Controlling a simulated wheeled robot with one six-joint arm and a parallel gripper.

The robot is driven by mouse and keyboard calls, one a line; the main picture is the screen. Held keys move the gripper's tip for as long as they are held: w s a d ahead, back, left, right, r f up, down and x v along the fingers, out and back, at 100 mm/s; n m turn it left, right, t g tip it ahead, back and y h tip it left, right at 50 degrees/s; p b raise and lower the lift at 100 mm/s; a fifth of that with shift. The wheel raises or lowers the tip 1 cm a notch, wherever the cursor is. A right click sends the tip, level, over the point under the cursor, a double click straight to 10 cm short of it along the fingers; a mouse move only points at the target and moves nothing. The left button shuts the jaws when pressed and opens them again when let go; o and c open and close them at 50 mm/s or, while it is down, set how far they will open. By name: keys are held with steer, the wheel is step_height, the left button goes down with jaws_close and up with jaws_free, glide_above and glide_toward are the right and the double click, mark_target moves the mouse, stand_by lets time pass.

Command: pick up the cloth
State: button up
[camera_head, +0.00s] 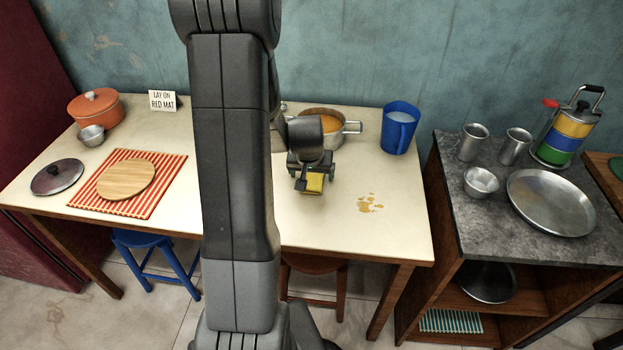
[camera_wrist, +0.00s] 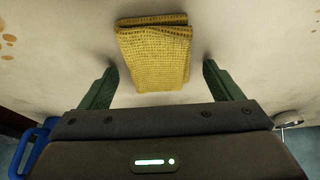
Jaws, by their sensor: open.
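The cloth (camera_wrist: 155,55) is yellow, woven and folded, and lies on the cream tabletop. In the head view the cloth (camera_head: 314,184) shows just below my gripper, which hides part of it. My gripper (camera_wrist: 158,85) is open, with its green fingers apart on either side of the cloth's near end in the wrist view. The cloth lies mostly beyond the fingertips there, and neither finger visibly touches it. In the head view my gripper (camera_head: 308,182) is over the table, in front of the pot.
A pot of orange food (camera_head: 323,128) and a blue jug (camera_head: 400,128) stand behind and to the right. A brown spill (camera_head: 370,203) lies right of the cloth. A red striped mat (camera_head: 172,190) with a round board (camera_head: 127,179) lies left. My arm hides the table's middle.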

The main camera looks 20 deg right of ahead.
steer(key=c, duration=1)
steer(key=shift+c, duration=0.2)
step_height(320, 180, up, 10)
steer(key=p, duration=0.1)
steer(key=shift+o, duration=0.8)
steer(key=shift+c, duration=0.6)
